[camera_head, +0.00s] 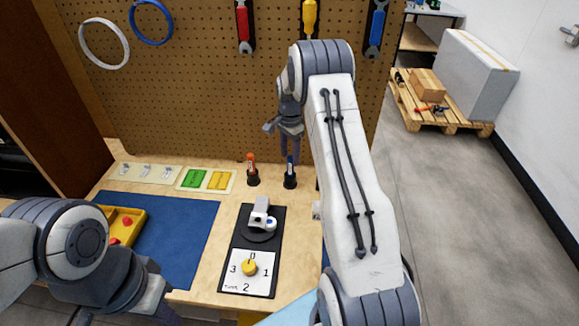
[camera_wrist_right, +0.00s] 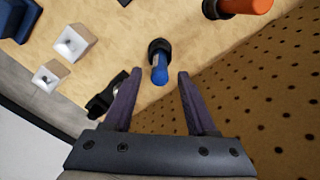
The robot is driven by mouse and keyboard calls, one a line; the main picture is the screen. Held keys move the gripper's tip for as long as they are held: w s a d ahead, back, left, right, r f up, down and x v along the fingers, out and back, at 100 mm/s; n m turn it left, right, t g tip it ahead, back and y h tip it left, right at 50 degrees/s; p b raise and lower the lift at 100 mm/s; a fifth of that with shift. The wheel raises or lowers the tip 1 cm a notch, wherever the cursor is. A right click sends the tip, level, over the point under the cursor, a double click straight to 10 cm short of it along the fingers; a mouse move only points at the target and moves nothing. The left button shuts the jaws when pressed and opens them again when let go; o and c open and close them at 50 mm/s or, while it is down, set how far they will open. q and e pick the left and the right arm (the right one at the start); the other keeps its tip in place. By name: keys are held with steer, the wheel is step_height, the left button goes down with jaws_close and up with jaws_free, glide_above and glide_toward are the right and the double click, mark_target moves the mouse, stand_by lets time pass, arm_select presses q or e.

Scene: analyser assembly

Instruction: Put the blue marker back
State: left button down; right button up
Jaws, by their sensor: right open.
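The blue marker (camera_head: 290,166) stands in a black holder (camera_head: 290,182) on the bench, near the pegboard. In the right wrist view the blue marker (camera_wrist_right: 160,71) also shows in its black holder (camera_wrist_right: 160,49), between and just beyond the fingertips. My right gripper (camera_head: 290,154) is above the marker, pointing down; in its wrist view the fingers (camera_wrist_right: 160,74) are apart with nothing held between them. My left gripper (camera_head: 130,312) is low at the left, partly cut off by the lower edge, and its fingers are not clear.
An orange marker (camera_head: 251,162) stands in a holder just left of the blue one. The pegboard (camera_head: 200,80) rises close behind. A dial panel (camera_head: 232,282), a blue mat (camera_head: 190,240) and a yellow tray (camera_head: 137,215) lie nearer.

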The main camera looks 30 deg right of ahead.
step_height(320, 180, up, 6)
steer(key=shift+r, duration=0.1)
steer(key=s+a+r+n, duration=0.2)
steer(key=s+a+n, duration=0.1)
steer(key=a, duration=0.5)
steer(key=s+a+r+n, duration=0.3)
steer(key=a, duration=0.4)
steer(key=s+a+r+n, duration=0.2)
steer(key=a+n, duration=0.2)
steer(key=a, duration=0.4)
steer(key=s+a+n, duration=0.3)
steer(key=s+n, duration=0.1)
steer(key=s, duration=0.5)
steer(key=s+a+n, duration=0.3)
steer(key=s+n, duration=0.2)
steer(key=s, duration=0.4)
steer(key=s+a+n+y, duration=0.1)
steer(key=s+a+n, duration=0.2)
steer(key=s, duration=0.6)
steer(key=shift+s+a+n, duration=0.25)
steer(key=shift+a+n, duration=0.1)
steer(key=shift+n, duration=0.55)
steer(key=shift+f, duration=0.1)
